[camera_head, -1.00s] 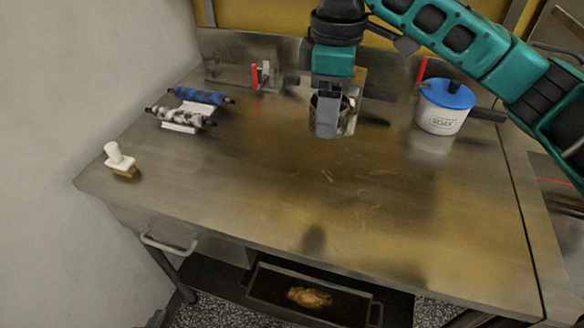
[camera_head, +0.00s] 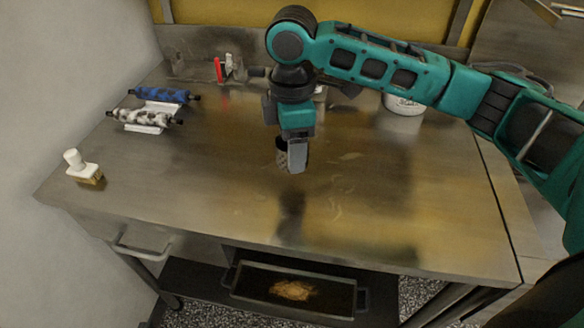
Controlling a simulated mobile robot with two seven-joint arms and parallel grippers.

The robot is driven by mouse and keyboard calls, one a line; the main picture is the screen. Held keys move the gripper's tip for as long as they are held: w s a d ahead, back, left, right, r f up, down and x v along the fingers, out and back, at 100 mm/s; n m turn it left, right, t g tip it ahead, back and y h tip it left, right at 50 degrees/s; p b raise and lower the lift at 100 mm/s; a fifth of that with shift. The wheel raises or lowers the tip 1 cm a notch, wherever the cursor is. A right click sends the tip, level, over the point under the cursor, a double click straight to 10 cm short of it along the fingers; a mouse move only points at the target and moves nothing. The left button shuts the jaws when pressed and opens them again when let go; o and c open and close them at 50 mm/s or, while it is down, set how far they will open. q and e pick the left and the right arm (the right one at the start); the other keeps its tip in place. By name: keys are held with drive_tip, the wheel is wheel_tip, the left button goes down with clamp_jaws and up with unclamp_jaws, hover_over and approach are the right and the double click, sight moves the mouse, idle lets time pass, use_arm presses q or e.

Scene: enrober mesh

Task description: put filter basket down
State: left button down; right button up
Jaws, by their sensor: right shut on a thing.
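The filter basket (camera_head: 281,153) is a small grey metal cup with a perforated-looking side. It is partly hidden behind my right gripper (camera_head: 296,158), which points down over the middle of the steel table (camera_head: 370,210) and is shut on the basket. A dark reflection or shadow lies on the table in front of it. The basket seems to be held above the surface, but its lower edge is hard to make out. My left gripper is not in view.
Blue (camera_head: 163,95) and mottled (camera_head: 145,117) rollers lie on stands at the left. A white-handled brush (camera_head: 84,168) stands at the front left corner. A white tub (camera_head: 404,105) is partly behind my arm. A red-handled valve (camera_head: 219,69) is at the back. The front table area is clear.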

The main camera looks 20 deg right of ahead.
wheel_tip(320, 180, down, 6)
drive_tip(key=shift+r+b, duration=0.1)
drive_tip(key=shift+b, duration=0.25)
drive_tip(key=o, duration=1.1)
drive_tip(key=shift+c, duration=0.2)
